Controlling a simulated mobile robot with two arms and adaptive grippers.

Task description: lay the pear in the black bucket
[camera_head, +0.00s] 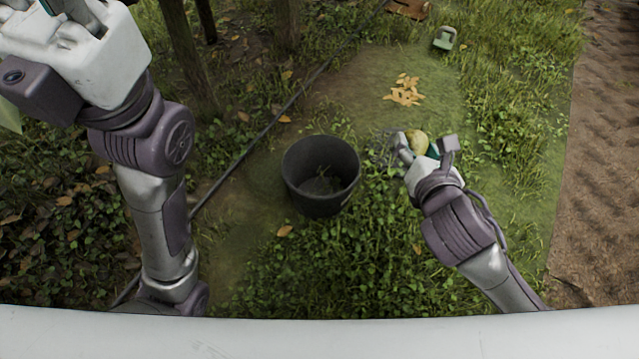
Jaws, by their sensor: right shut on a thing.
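The black bucket (321,198) stands upright on the grass near the middle of the head view. Its open top faces me, and no pear shows inside it. My right gripper (419,146) is to the right of the bucket, apart from it. It is shut on the yellow-green pear (416,138), which shows between its fingers. My left arm rises along the left side, and its gripper (62,6) is at the top left, partly cut off by the frame edge; its fingers do not show clearly.
A dark hose (262,133) runs diagonally past the bucket's left side. Tree trunks (187,55) stand at the upper left. A pile of yellow leaves (404,92) and a small green-and-white object (444,38) lie farther back. A dirt path (610,150) is at right.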

